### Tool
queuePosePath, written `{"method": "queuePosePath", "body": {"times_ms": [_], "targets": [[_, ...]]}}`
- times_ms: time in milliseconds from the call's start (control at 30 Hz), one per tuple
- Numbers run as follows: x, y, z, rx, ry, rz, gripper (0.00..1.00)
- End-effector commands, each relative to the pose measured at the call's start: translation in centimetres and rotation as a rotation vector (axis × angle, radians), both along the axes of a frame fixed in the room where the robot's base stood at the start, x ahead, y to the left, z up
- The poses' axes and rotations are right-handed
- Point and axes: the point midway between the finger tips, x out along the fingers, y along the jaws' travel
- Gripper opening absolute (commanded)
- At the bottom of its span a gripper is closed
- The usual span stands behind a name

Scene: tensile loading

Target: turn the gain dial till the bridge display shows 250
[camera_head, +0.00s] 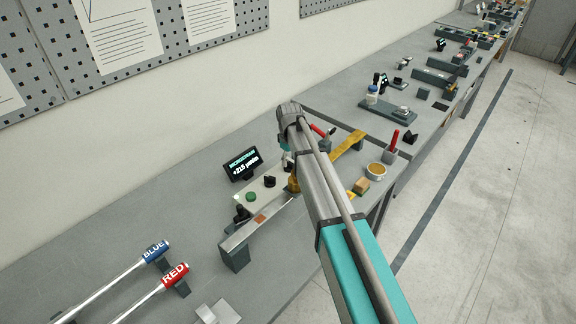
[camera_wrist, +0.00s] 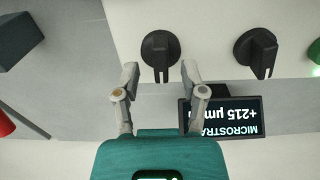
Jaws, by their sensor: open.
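The bridge display (camera_head: 243,165) is a black screen reading +215; it also shows upside down in the wrist view (camera_wrist: 222,117). In the wrist view, two black dials sit side by side on a pale panel (camera_wrist: 205,20). One dial (camera_wrist: 160,50) is in front of my gripper (camera_wrist: 160,69), between the line of its two open fingertips. The other dial (camera_wrist: 256,52) is to the right, beside a green button (camera_wrist: 315,50). No label shows which is the gain dial. In the head view, my arm hides most of the gripper and the dial before it.
A blue-labelled handle (camera_head: 155,251) and a red-labelled handle (camera_head: 174,275) lie at the front left. A yellow strip (camera_head: 347,147), a wooden block (camera_head: 361,185) and a round cup (camera_head: 376,171) are near my arm.

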Motion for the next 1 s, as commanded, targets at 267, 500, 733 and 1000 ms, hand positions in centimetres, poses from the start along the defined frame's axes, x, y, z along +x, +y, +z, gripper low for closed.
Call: {"method": "queuePosePath", "body": {"times_ms": [267, 500, 733, 1000], "targets": [[0.01, -0.02, -1.01, 0.000, 0.000, 0.000, 0.54], [0.01, -0.03, -0.99, 0.000, 0.000, -0.001, 0.54], [0.02, -0.05, -0.99, 0.000, 0.000, -0.001, 0.28], [0.04, -0.08, -0.99, -0.001, -0.001, -0.001, 0.00]]}}
